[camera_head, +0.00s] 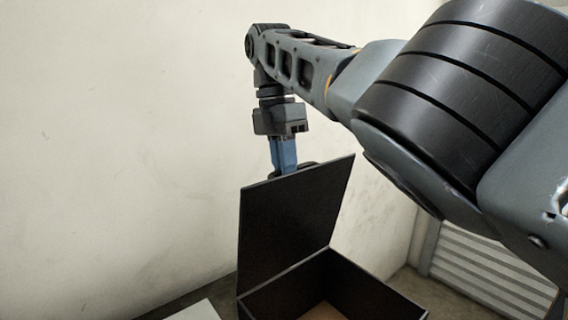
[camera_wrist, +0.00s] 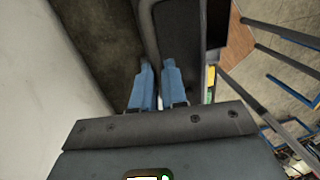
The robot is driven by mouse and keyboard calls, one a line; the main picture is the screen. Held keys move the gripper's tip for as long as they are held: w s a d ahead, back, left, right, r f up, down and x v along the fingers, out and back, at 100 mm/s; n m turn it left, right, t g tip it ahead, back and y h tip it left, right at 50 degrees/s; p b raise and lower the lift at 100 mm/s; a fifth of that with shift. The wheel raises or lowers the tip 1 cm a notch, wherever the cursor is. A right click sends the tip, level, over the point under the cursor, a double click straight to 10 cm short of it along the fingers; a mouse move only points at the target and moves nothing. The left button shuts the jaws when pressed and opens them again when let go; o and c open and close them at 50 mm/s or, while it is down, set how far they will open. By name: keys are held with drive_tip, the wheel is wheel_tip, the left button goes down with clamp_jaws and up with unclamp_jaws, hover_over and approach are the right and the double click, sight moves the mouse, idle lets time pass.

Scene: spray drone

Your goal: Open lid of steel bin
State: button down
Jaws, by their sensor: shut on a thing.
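The steel bin (camera_head: 372,290) is a dark, open-topped box at the bottom of the head view. Its lid (camera_head: 290,222) stands raised, near upright and tilted, hinged along one side of the bin. My gripper (camera_head: 284,165) is at the lid's upper edge, pointing down, with its fingertips partly hidden behind the lid. In the wrist view, my blue fingers (camera_wrist: 157,68) are shut on the lid's edge (camera_wrist: 150,35), one finger on each side. The bin's inside shows a brownish floor (camera_head: 325,311).
A pale wall (camera_head: 110,130) stands close behind and left of the lid. A white flat object (camera_head: 198,311) lies left of the bin. A ribbed grey shutter-like panel (camera_head: 480,272) is at the right. The wrist view shows thin dark bars (camera_wrist: 285,32) at the right.

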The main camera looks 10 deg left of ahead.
drive_tip(key=shift+s+a+f, duration=0.15)
drive_tip(key=shift+a+f, duration=0.05)
drive_tip(key=shift+f, duration=0.25)
drive_tip(key=c, duration=1.4)
unclamp_jaws()
drive_tip(key=shift+o, duration=1.2)
drive_tip(key=shift+r, duration=0.2)
drive_tip(key=shift+d, duration=0.2)
